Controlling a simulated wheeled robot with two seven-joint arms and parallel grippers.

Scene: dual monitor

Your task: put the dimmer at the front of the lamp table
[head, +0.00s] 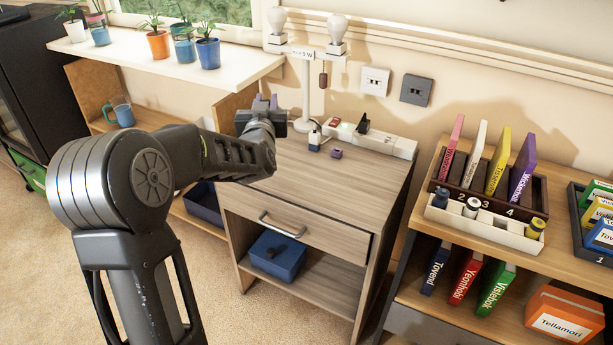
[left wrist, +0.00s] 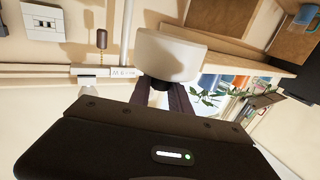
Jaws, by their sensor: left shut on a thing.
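My left gripper (head: 266,103) is above the back left of the wooden lamp table (head: 345,185). In the left wrist view its dark fingers (left wrist: 165,92) are shut on a white, rounded block, which looks like the dimmer (left wrist: 170,55). In the head view my gripper and arm hide this block. The white lamp (head: 306,85) with two bulbs and a hanging pull stands at the back of the table, close to the gripper. The front of the tabletop is bare. My right gripper is not in view.
A white power strip (head: 375,138) lies along the table's back. Potted plants stand on a shelf (head: 170,64) at left. A book shelf (head: 412,262) stands at right.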

